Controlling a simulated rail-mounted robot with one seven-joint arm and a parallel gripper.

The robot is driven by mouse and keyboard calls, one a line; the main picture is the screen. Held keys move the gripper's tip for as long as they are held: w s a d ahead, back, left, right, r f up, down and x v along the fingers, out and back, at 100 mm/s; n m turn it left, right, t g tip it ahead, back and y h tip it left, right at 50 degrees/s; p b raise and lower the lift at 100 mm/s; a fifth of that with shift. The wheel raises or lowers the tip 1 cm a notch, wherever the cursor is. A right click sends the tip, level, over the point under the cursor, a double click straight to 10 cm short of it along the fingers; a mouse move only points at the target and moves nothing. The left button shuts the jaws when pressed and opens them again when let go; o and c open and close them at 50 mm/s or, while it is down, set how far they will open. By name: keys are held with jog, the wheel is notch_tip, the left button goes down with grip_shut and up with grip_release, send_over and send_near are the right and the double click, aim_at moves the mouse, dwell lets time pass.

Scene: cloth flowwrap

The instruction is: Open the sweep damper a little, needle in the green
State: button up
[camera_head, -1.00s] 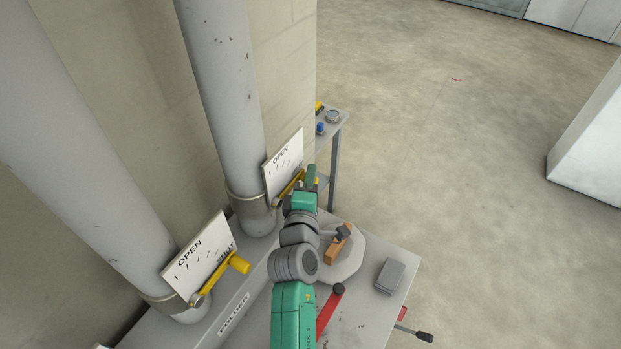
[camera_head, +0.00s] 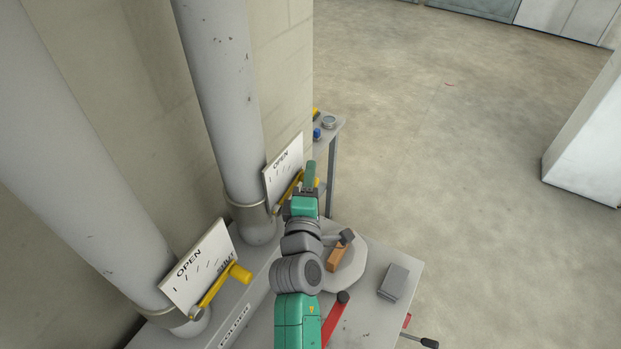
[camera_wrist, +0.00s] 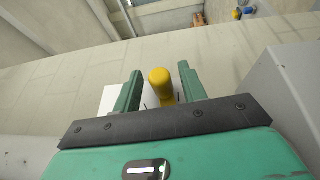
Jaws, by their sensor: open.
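Two dampers with yellow handles and white scale plates marked OPEN sit on the two grey ducts. The far plate (camera_head: 282,172) and its yellow handle (camera_head: 290,189) are partly hidden behind my gripper (camera_head: 309,180). In the wrist view my gripper (camera_wrist: 158,88) is open. The rounded yellow handle end (camera_wrist: 160,79) shows between its two green fingers, with gaps on both sides. The near plate (camera_head: 190,264) and its yellow handle (camera_head: 237,274) stand apart from my arm, the handle lying toward the SHUT end. No gauge needle is discernible.
The grey bench (camera_head: 365,325) below carries a round plate with an orange-brown block (camera_head: 337,257), a red lever (camera_head: 334,322) and a grey box (camera_head: 393,281). A small shelf (camera_head: 335,130) stands behind. Open floor lies to the right.

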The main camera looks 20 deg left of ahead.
jog(key=s+d+p, duration=0.1)
jog(key=s, duration=0.6)
jog(key=shift+s+d+f, duration=0.15)
jog(key=shift+s+f, duration=0.1)
jog(key=shift+f, duration=0.1)
